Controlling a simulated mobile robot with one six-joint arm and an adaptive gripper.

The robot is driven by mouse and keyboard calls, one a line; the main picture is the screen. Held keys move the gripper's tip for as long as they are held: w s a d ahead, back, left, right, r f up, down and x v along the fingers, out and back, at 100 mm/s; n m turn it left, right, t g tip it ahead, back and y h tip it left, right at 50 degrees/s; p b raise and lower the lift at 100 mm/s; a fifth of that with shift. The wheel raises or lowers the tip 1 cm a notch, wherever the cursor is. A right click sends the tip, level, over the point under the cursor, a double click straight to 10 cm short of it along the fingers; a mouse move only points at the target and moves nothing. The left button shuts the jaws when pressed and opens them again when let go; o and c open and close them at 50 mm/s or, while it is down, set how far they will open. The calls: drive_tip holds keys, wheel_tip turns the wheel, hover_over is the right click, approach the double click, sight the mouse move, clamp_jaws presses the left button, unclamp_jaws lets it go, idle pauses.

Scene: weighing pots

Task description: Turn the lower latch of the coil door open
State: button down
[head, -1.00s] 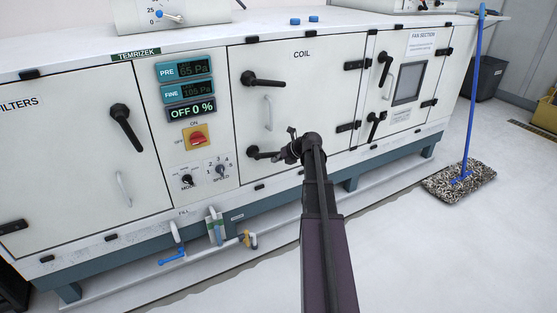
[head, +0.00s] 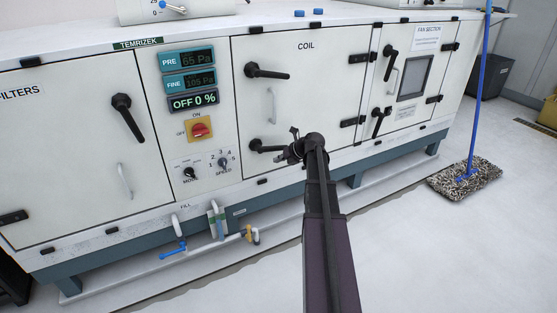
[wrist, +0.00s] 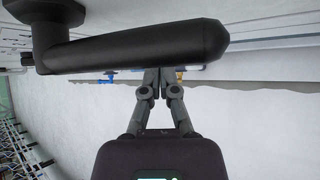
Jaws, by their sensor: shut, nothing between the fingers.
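The coil door (head: 330,85) is a white panel and looks closed. Its lower latch (head: 265,146) is a black lever lying about level, pivot at left and free end pointing right. In the wrist view the lower latch (wrist: 130,48) is a thick black bar across the top. My gripper (head: 292,150) is at the latch's free end in the head view, partly hidden by my own wrist. In the wrist view my gripper (wrist: 158,72) is shut and empty, its tips at the bar's lower edge. I cannot tell whether they touch it.
The upper latch (head: 267,72) is also about level, above a pale door handle (head: 271,105). Black hinges (head: 353,122) line the door's right edge. Pipes with a blue valve (head: 173,250) run below the cabinet. A mop (head: 465,178) stands at right. The floor in front is clear.

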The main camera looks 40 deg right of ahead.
drive_tip(key=s+r+p, duration=0.6)
drive_tip(key=s, duration=0.1)
drive_tip(key=shift+d+p, duration=0.25)
drive_tip(key=shift+p, duration=0.1)
idle(0.4)
drive_tip(key=shift+r, duration=0.1)
idle(0.5)
